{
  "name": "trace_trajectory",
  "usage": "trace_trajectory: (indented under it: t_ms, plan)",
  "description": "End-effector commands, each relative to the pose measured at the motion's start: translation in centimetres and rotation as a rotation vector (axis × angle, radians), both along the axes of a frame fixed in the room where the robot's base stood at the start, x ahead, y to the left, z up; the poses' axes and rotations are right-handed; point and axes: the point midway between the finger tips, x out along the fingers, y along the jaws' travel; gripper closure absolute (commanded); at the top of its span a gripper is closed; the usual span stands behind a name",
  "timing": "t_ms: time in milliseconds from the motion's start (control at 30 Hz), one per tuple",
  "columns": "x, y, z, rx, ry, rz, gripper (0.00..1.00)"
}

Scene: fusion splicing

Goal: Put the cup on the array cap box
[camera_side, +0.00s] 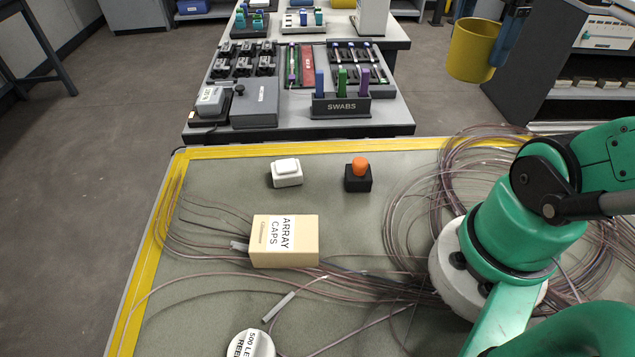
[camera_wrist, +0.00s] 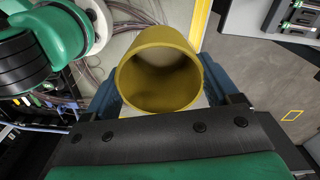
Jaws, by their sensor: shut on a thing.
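A yellow cup (camera_side: 470,50) is held in the air at the upper right of the side view. My gripper (camera_side: 508,42) is shut on it, with a blue finger against the cup's right side. In the wrist view the cup (camera_wrist: 158,72) is seen from its open end, between my two blue fingers, and looks empty. The tan array cap box (camera_side: 284,241), labelled "ARRAY CAPS", lies on the grey-green mat at the lower middle of the side view. Nothing rests on its top. The cup is well apart from it, up and to the right.
Loose fibre coils (camera_side: 415,220) lie right of the box. A white button block (camera_side: 286,172) and an orange-topped black block (camera_side: 358,175) stand behind it. A white round container (camera_side: 250,344) is in front. A swab holder (camera_side: 340,105) stands on the far bench.

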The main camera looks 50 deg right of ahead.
Motion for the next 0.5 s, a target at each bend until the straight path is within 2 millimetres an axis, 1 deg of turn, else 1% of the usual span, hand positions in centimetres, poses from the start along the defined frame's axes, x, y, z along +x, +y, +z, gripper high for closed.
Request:
trace_trajectory:
  t_ms: [167, 267, 367, 400, 467, 500]
  plan:
    - [3.7, 3.0, 1.3, 0.000, 0.000, 0.247, 0.80]
    - [6.0, 5.7, 2.0, 0.000, 0.000, 0.418, 0.80]
    - [7.8, 8.9, 2.6, 0.000, 0.000, 0.589, 0.80]
    - [8.4, 10.3, 2.9, 0.000, 0.000, 0.657, 0.80]
    - [9.1, 12.5, 3.2, 0.000, 0.000, 0.760, 0.80]
    - [9.5, 14.0, 3.4, 0.000, 0.000, 0.827, 0.80]
